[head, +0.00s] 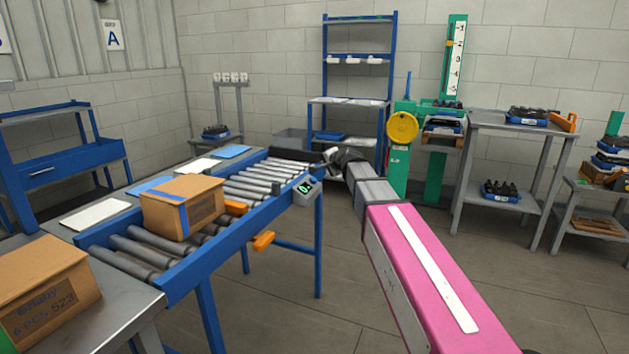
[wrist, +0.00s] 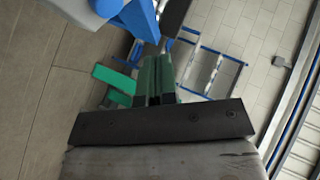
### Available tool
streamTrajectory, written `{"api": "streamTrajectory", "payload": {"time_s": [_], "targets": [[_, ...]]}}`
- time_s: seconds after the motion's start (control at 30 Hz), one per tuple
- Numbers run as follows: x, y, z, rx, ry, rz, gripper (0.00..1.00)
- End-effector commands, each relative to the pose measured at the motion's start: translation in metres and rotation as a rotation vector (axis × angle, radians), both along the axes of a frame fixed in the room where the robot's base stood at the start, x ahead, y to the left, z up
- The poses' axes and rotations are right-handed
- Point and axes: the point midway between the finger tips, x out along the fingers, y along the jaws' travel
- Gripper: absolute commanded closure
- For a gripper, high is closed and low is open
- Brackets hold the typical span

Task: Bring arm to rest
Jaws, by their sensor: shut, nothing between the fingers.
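My arm reaches forward from the lower right of the head view, with its pink link nearest. My gripper (head: 320,168) is at its far end, small and partly hidden by the wrist, beside the far right end of the roller conveyor. In the wrist view my gripper (wrist: 158,75) shows two dark green fingers pressed together with nothing between them.
The blue-framed roller conveyor (head: 150,262) carries a cardboard box (head: 181,207). Another box (head: 42,290) sits on a grey table at lower left. A blue shelf (head: 358,60) stands behind. Grey tables (head: 515,127) with dark bottles stand right. Floor between is clear.

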Motion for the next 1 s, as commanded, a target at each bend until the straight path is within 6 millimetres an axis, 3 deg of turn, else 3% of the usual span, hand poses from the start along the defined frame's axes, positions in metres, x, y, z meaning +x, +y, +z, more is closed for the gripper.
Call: {"api": "streamTrajectory", "payload": {"time_s": [0.3,0.43,0.57,0.67,0.8,1.0], "targets": [[-0.001,-0.001,0.000,-0.003,0.002,0.002,1.00],[-0.013,-0.011,-0.022,-0.058,0.028,0.018,1.00],[-0.044,-0.037,-0.077,-0.196,0.098,0.066,1.00],[-0.078,-0.062,-0.128,-0.330,0.175,0.125,1.00],[-0.131,-0.100,-0.193,-0.507,0.295,0.219,1.00],[-0.220,-0.155,-0.270,-0.725,0.488,0.385,1.00]]}}
